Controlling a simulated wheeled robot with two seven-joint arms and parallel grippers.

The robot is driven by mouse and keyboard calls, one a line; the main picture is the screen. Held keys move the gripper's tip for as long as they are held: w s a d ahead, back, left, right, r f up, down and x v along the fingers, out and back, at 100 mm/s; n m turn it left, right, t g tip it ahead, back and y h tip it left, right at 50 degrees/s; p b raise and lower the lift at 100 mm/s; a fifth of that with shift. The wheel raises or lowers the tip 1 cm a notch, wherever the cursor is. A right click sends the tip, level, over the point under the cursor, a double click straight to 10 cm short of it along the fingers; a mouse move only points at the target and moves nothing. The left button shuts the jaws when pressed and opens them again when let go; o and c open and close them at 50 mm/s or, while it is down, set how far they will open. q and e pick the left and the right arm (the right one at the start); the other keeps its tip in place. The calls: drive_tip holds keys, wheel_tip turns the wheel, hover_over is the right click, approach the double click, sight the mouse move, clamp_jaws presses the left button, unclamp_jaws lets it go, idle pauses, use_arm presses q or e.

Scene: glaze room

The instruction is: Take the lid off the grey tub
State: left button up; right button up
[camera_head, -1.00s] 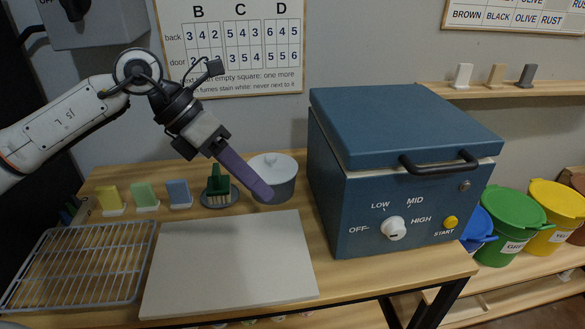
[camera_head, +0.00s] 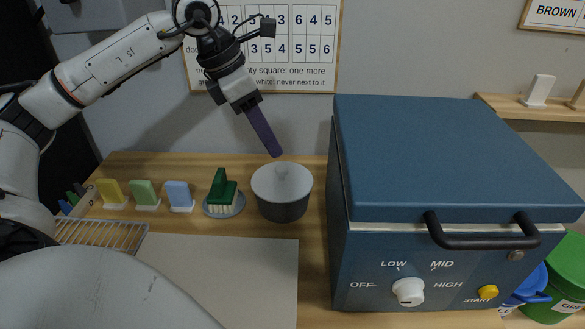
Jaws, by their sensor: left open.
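The grey tub (camera_head: 283,206) stands on the wooden table, just left of the blue kiln. Its pale grey lid (camera_head: 270,186) with a small knob (camera_head: 281,171) sits on top. My left gripper (camera_head: 276,154) reaches in from the upper left. Its long purple fingers point down just above the knob. They look edge-on, so the gap between them does not show; the gripper is open and holds nothing visible. It appears apart from the lid. My right gripper is out of view.
The large blue kiln (camera_head: 440,160) with a black handle stands close to the tub's right. A green brush (camera_head: 223,188) on a round dish is close to its left. Yellow, green and blue tiles (camera_head: 179,195) stand further left. A pale board (camera_head: 230,275) lies in front.

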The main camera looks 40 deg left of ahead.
sight(281, 168)
use_arm(q)
drive_tip(key=shift+d+f, duration=0.25)
drive_tip(key=shift+f, duration=0.65)
drive_tip(key=x, duration=0.5)
drive_tip(key=shift+f+p, duration=0.35)
clamp_jaws()
